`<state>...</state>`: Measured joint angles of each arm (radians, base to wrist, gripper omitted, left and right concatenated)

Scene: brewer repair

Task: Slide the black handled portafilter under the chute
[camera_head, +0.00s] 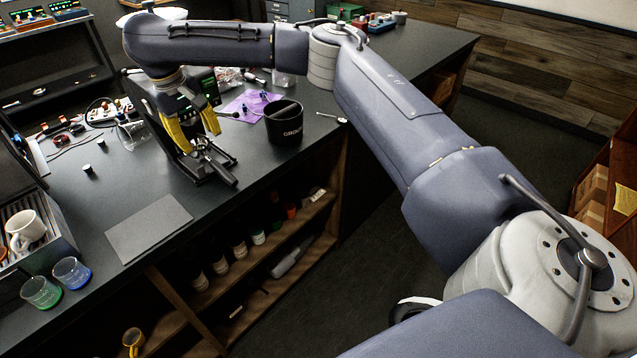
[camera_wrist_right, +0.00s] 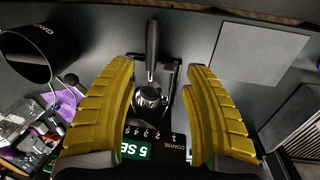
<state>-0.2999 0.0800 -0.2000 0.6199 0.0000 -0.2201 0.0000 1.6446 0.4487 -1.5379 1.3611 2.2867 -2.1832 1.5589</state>
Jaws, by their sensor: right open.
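The black handled portafilter (camera_head: 220,174) is at the front of the dark grinder (camera_head: 207,88), its handle pointing out toward the bench's front edge. In the right wrist view the portafilter's handle (camera_wrist_right: 152,48) points up the picture, and its metal head sits by the grinder's fork. My right gripper (camera_head: 200,140) has yellow fingers and is open, reaching down over the portafilter's head. In the right wrist view the fingers (camera_wrist_right: 160,68) stand on either side of the portafilter, with gaps on both sides. The chute is hidden. My left gripper is not in view.
A black knock bin (camera_head: 284,125) stands right of the grinder, near a purple cloth (camera_head: 240,108). A grey mat (camera_head: 149,229) lies front left. A white mug (camera_head: 24,228) and glass beakers (camera_head: 72,271) are at far left. The bench between mat and grinder is clear.

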